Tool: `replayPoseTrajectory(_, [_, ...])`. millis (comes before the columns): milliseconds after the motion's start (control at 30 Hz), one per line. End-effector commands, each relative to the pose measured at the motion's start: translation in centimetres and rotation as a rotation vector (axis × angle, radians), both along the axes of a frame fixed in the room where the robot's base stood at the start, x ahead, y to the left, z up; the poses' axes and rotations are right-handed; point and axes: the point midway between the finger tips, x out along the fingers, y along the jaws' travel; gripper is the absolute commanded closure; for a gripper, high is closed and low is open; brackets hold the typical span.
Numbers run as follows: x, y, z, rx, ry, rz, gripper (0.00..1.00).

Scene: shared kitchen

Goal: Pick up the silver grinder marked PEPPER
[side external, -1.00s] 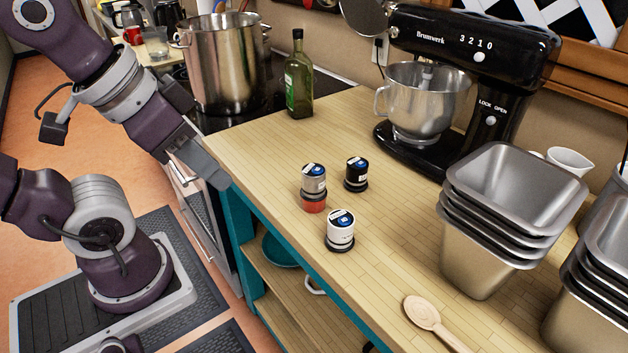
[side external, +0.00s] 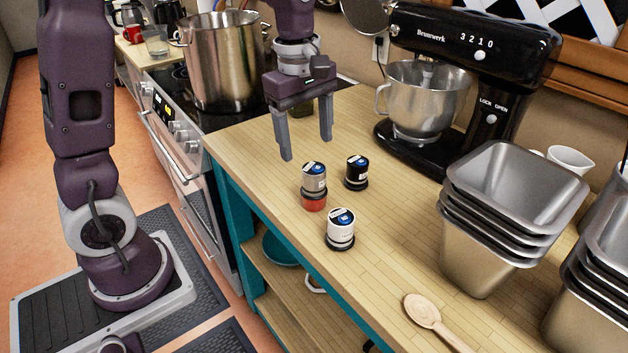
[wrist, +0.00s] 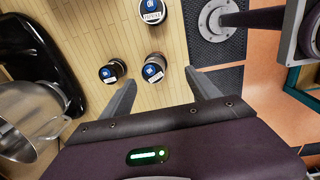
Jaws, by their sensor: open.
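A silver grinder (side external: 314,180) with a blue-topped cap and a red lower part stands upright on the wooden counter; its marking is too small to read. My gripper (side external: 307,148) is open and empty, fingers pointing down, above and just behind the silver grinder in the side view. In the wrist view the silver grinder (wrist: 153,68) appears between the two fingertips, not touched. A black grinder (side external: 356,173) stands close to its right, and a white grinder (side external: 340,228) in front. Both also show in the wrist view, black (wrist: 111,72) and white (wrist: 151,11).
A black stand mixer (side external: 450,90) with a steel bowl stands behind right. Stacked metal pans (side external: 490,215) are at the right, a wooden spoon (side external: 425,312) in front. A steel pot (side external: 222,65) sits on the stove. A green bottle is mostly hidden behind my gripper.

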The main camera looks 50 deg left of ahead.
Motion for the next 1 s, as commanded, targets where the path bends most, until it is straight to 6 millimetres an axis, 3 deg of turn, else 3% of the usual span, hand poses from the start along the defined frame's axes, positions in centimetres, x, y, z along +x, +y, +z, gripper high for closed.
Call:
replayPoseTrajectory(33, [1.1, 0.6, -1.4, -0.003, 0.033, 0.093, 0.30])
replayPoseTrajectory(167, [2.5, 1.3, -3.4, -0.002, 0.068, 0.241, 0.30])
replayPoseTrajectory(533, [2.5, 1.0, -9.4, -0.003, 0.072, 0.255, 0.30])
replayPoseTrajectory(833, [2.6, 1.0, -10.4, -0.003, 0.068, 0.253, 0.30])
replayPoseTrajectory(1000, [2.6, 1.0, -10.3, -0.003, 0.068, 0.253, 0.63])
